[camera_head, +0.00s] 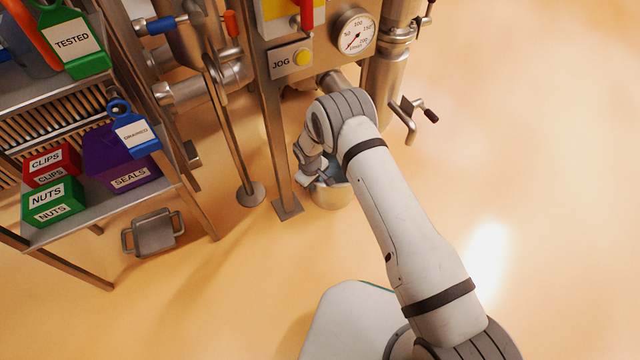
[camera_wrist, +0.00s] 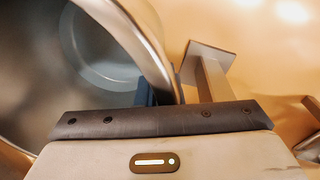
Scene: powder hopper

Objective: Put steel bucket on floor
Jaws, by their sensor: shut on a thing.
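The steel bucket (camera_head: 332,196) is below the hopper frame in the head view, partly covered by my wrist. In the wrist view the open steel bucket (camera_wrist: 75,60) fills the left side, with its inside and bottom showing. My gripper (camera_head: 316,168) is at the bucket's upper edge. In the wrist view my gripper (camera_wrist: 160,92) is shut on the bucket's rim, with a dark blue piece showing just inside the wall. The bucket looks roughly upright. I cannot tell whether its bottom touches the floor.
A frame leg with a square foot (camera_head: 287,208) stands just left of the bucket. Another leg has a round foot (camera_head: 250,194). A shelf rack (camera_head: 190,205) with bins is at the left, a grey handled container (camera_head: 153,235) near it. The floor (camera_head: 540,150) at right is clear.

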